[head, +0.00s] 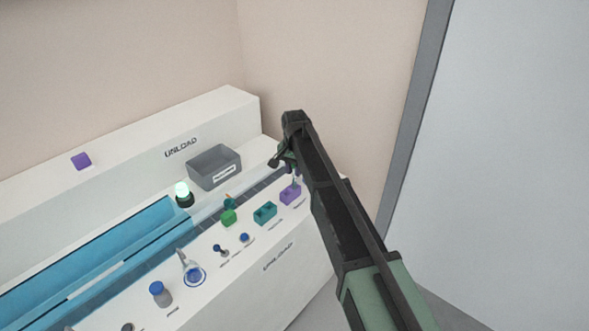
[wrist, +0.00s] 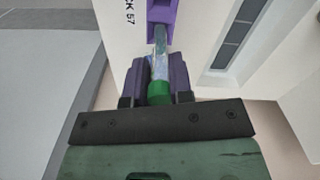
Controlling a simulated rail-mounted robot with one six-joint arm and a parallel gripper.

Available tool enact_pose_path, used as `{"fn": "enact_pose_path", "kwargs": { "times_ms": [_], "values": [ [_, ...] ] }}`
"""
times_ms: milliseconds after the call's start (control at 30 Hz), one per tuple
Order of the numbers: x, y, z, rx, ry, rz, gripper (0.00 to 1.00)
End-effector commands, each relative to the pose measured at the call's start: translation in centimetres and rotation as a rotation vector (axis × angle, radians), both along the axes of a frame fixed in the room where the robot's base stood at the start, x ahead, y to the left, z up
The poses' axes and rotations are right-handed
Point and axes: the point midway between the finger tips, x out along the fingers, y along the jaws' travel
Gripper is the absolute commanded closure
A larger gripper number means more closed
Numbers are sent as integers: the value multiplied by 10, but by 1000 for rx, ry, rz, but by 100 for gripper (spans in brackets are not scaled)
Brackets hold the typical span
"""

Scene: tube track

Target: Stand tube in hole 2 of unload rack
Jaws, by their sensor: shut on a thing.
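My gripper (wrist: 160,78) is shut on a tube (wrist: 160,46) with a clear body and a green cap (wrist: 159,92). The cap end is between the purple fingers and the clear end points at a purple rack (wrist: 162,10). The tube's far end overlaps the rack's near edge in the wrist view. I cannot tell whether it is in a hole or which hole. In the head view the purple rack (head: 290,196) sits at the right end of the white bench, just below my gripper. My arm hides most of the tube there.
A teal rack (head: 265,213) and a green block (head: 229,217) stand left of the purple rack. A grey bin (head: 214,167) sits behind the track. A blue-ringed beaker (head: 193,273) and a blue-capped bottle (head: 160,293) stand farther left. A lamp (head: 183,192) glows green.

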Motion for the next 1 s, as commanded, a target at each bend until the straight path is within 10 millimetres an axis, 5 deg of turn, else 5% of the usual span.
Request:
{"fn": "enact_pose_path", "kwargs": {
  "times_ms": [400, 433, 600, 1000],
  "values": [
    [0, 0, -6, 0, 0, 0, 92],
    [0, 0, -6, 0, 0, 0, 78],
    [0, 0, -6, 0, 0, 0, 52],
    [0, 0, -6, 0, 0, 0, 50]
  ]
}}
